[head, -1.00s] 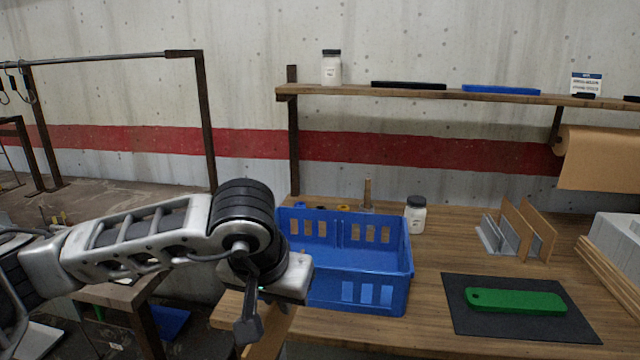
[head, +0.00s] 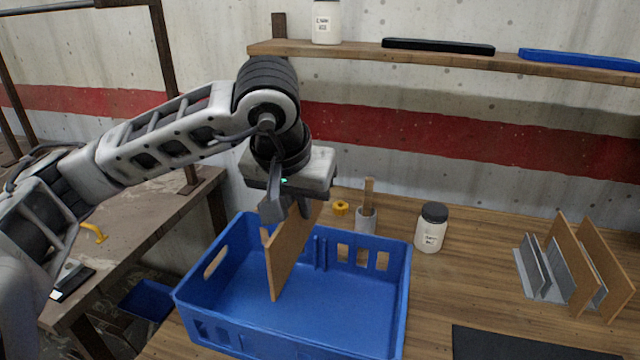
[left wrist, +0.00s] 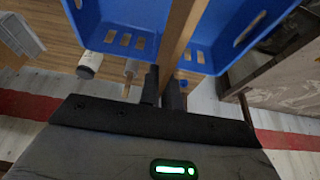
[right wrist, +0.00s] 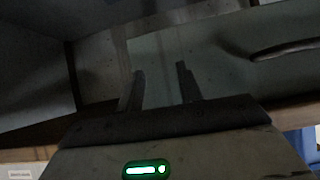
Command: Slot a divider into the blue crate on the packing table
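The blue crate (head: 350,300) stands on the wooden packing table, open at the top, with slotted ribs on its far wall. My left gripper (head: 290,208) is shut on a brown divider (head: 288,252), a thin board held upright over the crate's inside. In the left wrist view the fingers (left wrist: 162,90) pinch the divider (left wrist: 180,28), with the crate (left wrist: 235,30) on both sides of it. My right gripper (right wrist: 163,85) shows only in the right wrist view, fingers apart and empty.
A rack (head: 535,285) with brown dividers stands at the right. A white jar (head: 430,232), a cup (head: 366,220) and a yellow roll (head: 340,208) sit behind the crate. A dark mat (head: 520,345) lies at front right. A shelf (head: 400,58) runs above.

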